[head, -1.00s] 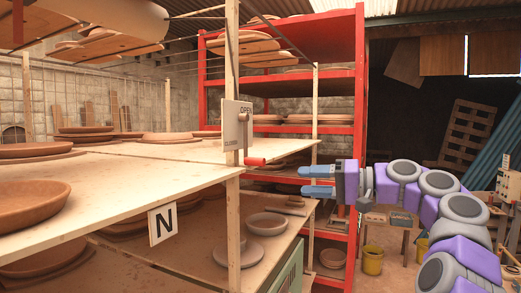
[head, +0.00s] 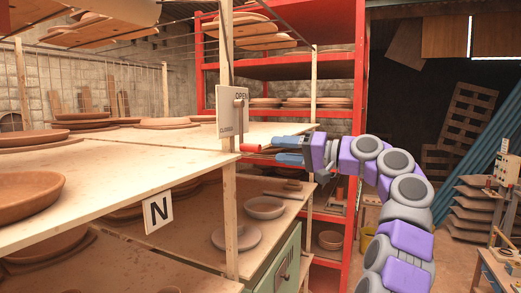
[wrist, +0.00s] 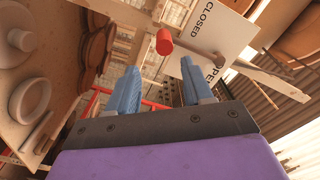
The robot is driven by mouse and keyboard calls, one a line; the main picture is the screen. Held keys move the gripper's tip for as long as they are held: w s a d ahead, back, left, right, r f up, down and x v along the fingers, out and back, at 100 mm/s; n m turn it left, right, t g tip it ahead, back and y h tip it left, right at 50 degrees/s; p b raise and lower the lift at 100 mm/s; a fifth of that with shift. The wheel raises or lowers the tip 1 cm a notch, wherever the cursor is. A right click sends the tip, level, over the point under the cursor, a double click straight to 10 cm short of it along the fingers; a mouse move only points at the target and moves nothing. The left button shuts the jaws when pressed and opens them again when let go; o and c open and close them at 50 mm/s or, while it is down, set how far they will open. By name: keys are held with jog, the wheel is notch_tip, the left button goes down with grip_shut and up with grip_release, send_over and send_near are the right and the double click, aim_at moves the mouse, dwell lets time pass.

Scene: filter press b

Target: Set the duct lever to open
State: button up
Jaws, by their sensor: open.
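The duct lever's white plate (head: 229,112) is fixed to a wooden post, with OPEN at its top right and CLOSED at its lower left. The grey lever arm hangs down the plate and ends in a red handle (head: 249,148) that sticks out to the right. My gripper (head: 273,149) is open, its blue fingers pointing left at the handle's end. In the wrist view the red handle (wrist: 164,42) lies just beyond and roughly between the fingertips (wrist: 160,63). I cannot tell whether they touch it.
A red rack (head: 358,100) stands behind my gripper. A green box (head: 284,264) sits below. The post (head: 230,200) runs close to the lever.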

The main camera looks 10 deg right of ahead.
aim_at(256, 149)
jog(key=x, duration=0.5)
jog(key=s+a+p+x, duration=0.1)
jog(key=x, duration=0.2)
jog(key=shift+s+r, duration=0.1)
jog(key=shift+s, duration=0.1)
jog(key=shift+w+d, duration=0.25)
jog(key=shift+d, duration=0.6)
jog(key=shift+c, duration=1.4)
jog(key=shift+s+a, duration=0.15)
jog(key=shift+a, duration=0.35)
jog(key=c, duration=0.5)
jog(key=shift+d, duration=0.1)
grip_shut()
